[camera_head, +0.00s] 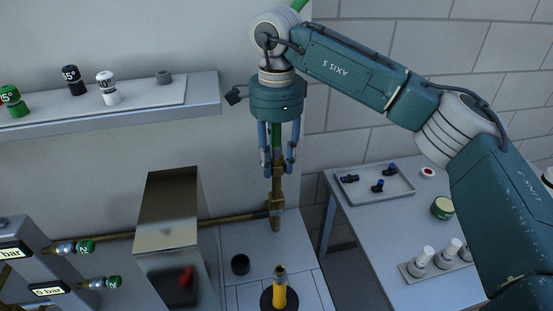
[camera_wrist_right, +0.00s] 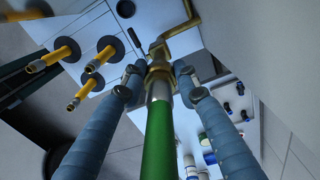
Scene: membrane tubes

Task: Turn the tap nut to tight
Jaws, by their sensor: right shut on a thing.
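The brass tap nut (camera_wrist_right: 159,73) sits on an upright pipe, with a silver section and a green pipe (camera_wrist_right: 159,140) on the gripper's side of it. My right gripper (camera_head: 278,168) points straight down over this pipe in the head view, its blue fingers on either side. In the right wrist view the fingertips close on the nut from left and right. In the head view the brass pipe (camera_head: 277,195) continues below the fingers, and the nut is partly hidden by them. My left gripper is not in view.
A brass pipe (camera_head: 115,237) runs left past a tall metal box (camera_head: 170,200). A shelf (camera_head: 205,95) with small caps is at left. A table (camera_head: 385,250) with a tray (camera_head: 405,190) of fittings is at right.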

